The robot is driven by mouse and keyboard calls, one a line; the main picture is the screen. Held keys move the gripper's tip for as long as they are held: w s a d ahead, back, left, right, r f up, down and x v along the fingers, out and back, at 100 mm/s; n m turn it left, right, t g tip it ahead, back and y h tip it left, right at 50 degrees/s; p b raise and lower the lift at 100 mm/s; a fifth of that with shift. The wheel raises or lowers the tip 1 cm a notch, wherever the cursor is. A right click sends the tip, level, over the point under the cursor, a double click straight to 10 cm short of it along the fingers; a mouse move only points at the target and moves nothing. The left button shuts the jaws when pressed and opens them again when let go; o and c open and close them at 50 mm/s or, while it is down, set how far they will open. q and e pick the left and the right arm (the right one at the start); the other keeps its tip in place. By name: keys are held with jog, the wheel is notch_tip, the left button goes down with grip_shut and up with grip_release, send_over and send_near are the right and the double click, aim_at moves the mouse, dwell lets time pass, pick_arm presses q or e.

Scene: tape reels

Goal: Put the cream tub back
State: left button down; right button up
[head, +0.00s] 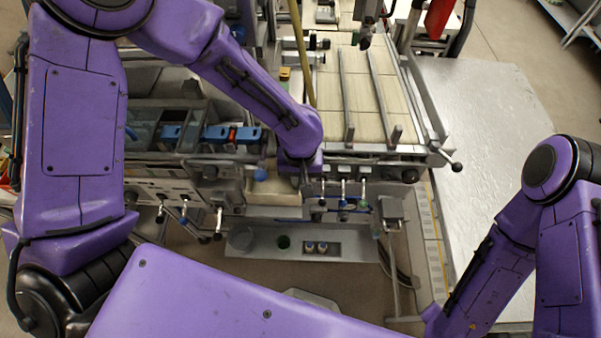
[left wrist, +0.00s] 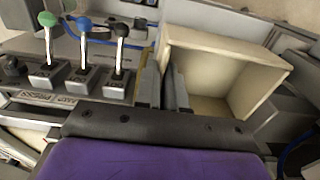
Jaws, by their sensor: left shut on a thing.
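The cream tub (head: 262,187) is an open, box-like bin beside the front of the machine, partly hidden by my left wrist in the head view. In the left wrist view the tub (left wrist: 222,70) shows its open hollow and pale walls. My left gripper (head: 304,187) points down at the tub's right side. In the left wrist view its fingers (left wrist: 164,92) are shut on the tub's near wall edge. Whether the tub rests on anything is hidden. My right arm shows at the right, but its gripper is out of view.
Levers with coloured knobs (left wrist: 84,50) stand close beside the left gripper. A grey shelf (head: 345,262) with small jars (head: 316,247) lies below the machine front. Blue parts (head: 218,133) sit in a bay at left. A bare metal table (head: 480,130) is at right.

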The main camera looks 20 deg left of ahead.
pick_arm(q)
jog(key=shift+f, duration=0.1)
pick_arm(e)
jog(key=shift+r, duration=0.1)
pick_arm(q)
jog(key=c, duration=1.2)
grip_release()
jog(key=shift+d, duration=0.1)
jog(key=shift+f+b, duration=0.2)
jog(key=shift+b, duration=0.25)
jog(key=shift+r+b, duration=0.1)
jog(key=shift+b, duration=0.25)
jog(key=r, duration=0.7)
jog(key=r+b, duration=0.1)
jog(key=r, duration=0.2)
jog(key=shift+s+a+r, duration=0.2)
jog(key=shift+s+a, duration=0.15)
pick_arm(e)
notch_tip(320, 180, down, 2)
jog(key=shift+f, duration=0.1)
